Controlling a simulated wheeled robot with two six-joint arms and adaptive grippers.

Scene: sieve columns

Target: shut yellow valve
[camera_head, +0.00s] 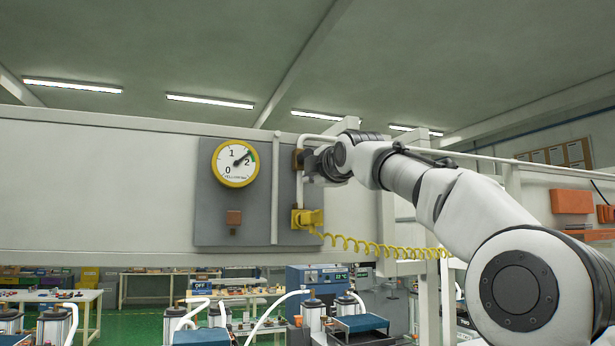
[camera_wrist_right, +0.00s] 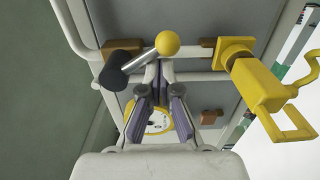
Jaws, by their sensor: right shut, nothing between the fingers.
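The yellow valve shows in the right wrist view as a metal lever with a yellow ball knob (camera_wrist_right: 167,44) and a dark pivot end (camera_wrist_right: 112,76). The lever slants across the white pipe, neither clearly along it nor square to it. My right gripper (camera_wrist_right: 159,82) is shut and empty, with its fingertips close to the lever, just below the knob in the picture; I cannot tell whether they touch. In the head view my right gripper (camera_head: 322,164) is at the pipe beside the grey panel and hides the lever. My left gripper is not in view.
A yellow-rimmed gauge (camera_head: 235,163) is on the grey panel (camera_head: 215,225), its needle near 2. A yellow connector (camera_head: 306,219) with a coiled yellow cable (camera_head: 375,246) is below the gripper. It also shows in the right wrist view (camera_wrist_right: 240,60). Benches stand behind.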

